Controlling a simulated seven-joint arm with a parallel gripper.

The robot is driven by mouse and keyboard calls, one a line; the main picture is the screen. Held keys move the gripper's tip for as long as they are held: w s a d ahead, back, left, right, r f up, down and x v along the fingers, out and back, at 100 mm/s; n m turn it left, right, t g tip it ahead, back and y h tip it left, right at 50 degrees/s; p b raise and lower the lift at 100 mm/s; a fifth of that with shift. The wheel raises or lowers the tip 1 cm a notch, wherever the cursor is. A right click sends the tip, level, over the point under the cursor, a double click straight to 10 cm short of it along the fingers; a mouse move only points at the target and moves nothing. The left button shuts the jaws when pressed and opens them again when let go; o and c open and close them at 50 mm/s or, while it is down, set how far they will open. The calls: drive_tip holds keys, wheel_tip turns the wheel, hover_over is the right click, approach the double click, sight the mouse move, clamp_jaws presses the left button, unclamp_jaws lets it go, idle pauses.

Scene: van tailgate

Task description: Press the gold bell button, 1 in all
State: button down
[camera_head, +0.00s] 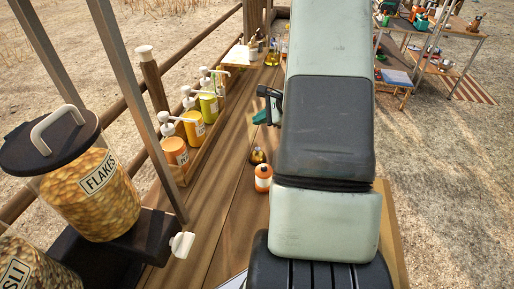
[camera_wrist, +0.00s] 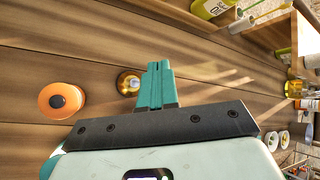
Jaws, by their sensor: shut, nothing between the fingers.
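The gold bell (camera_head: 257,156) stands on the wooden tailgate boards, just behind a small orange bottle in the head view. In the wrist view the bell (camera_wrist: 127,83) is a round gold dome with a pale button on top. My gripper (camera_wrist: 158,66) has its teal fingers shut together and empty. In the wrist view the fingertips lie just right of the bell and overlap its edge; I cannot tell their height above it. In the head view my gripper (camera_head: 262,117) shows partly past my arm, beyond the bell; the rest is hidden by the arm.
The orange bottle (camera_head: 263,178) stands close to the bell and also shows in the wrist view (camera_wrist: 62,101). A wooden rack with pump bottles (camera_head: 194,125) lines the left side. Board between rack and bell is clear.

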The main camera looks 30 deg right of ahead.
drive_tip(key=shift+f, duration=0.1)
drive_tip(key=shift+f, duration=4.25)
drive_tip(key=shift+f, duration=0.15)
drive_tip(key=shift+f, duration=0.3)
drive_tip(key=shift+f, duration=0.5)
drive_tip(key=shift+r, duration=0.95)
drive_tip(key=shift+r, duration=2.5)
